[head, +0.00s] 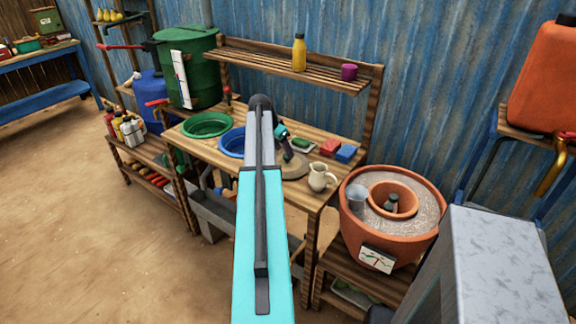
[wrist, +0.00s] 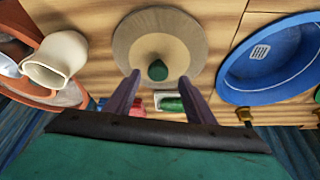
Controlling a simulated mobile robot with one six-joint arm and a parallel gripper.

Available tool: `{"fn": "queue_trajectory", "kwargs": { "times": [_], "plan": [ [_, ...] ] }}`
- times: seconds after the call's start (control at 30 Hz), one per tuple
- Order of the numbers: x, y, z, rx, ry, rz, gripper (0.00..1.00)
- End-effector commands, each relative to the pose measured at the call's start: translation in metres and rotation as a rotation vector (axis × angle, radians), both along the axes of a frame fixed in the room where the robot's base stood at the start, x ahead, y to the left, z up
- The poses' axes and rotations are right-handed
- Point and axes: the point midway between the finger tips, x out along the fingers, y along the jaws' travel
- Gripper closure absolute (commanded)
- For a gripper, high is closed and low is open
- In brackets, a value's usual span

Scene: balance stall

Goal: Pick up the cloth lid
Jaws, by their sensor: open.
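The cloth lid (wrist: 130,45) is a round tan disc with a paler middle and a dark green knob (wrist: 157,70). It lies flat on the wooden bench; in the head view the lid (head: 297,170) is partly hidden by my arm and gripper. My gripper (wrist: 160,77) is open and empty, pointing at the lid. In the wrist view the knob appears between its two fingertips; I cannot tell how far above it they are. In the head view my gripper (head: 287,155) is over the lid.
A cream jug (head: 319,178) stands close right of the lid. A blue basin (head: 231,143) and a green basin (head: 207,125) are to the left. Red (head: 331,146) and blue (head: 346,153) blocks lie behind. A large clay pot (head: 352,220) with sand and an inner pot stands right.

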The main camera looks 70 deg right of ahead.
Motion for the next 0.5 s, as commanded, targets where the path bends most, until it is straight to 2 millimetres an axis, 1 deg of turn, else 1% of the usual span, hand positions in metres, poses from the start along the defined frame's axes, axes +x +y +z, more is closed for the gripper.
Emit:
{"fn": "queue_trajectory", "kwargs": {
  "times": [0.13,0.27,0.5],
  "plan": [
    [-0.001,-0.001,-0.002,0.001,0.000,0.000,0.51],
    [-0.003,-0.003,-0.008,0.001,0.000,0.000,0.51],
    [-0.011,-0.011,-0.028,0.001,0.000,0.000,0.51]
  ]
}}
